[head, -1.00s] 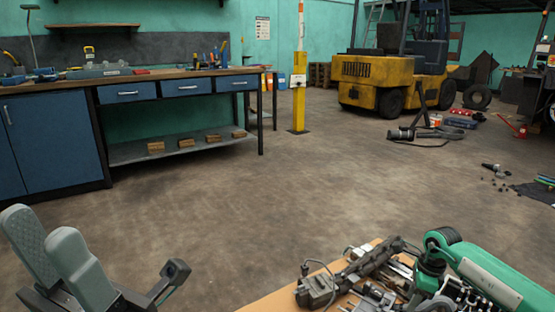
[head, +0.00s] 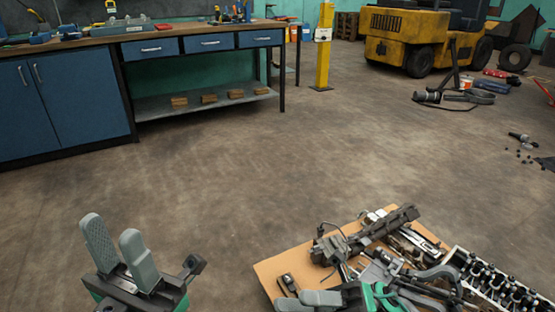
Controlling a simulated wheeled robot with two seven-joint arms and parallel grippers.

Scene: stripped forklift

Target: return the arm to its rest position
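My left gripper (head: 112,228) is at the lower left, its two grey fingers pointing up and apart with nothing between them. The floor shows behind it. My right gripper (head: 302,297) is at the bottom edge, right of centre. Its grey fingers lie low in front of the parts-covered tan board, and their gap does not show clearly. A green part of my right arm (head: 372,297) shows beside it. The rest of both arms is outside the view.
The tan board (head: 272,268) carries dark metal parts (head: 375,232) close to my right gripper. A metal block with rows of round parts (head: 500,284) lies at its right. A blue-fronted workbench (head: 75,97) and yellow forklift (head: 400,35) stand farther back. The middle floor is clear.

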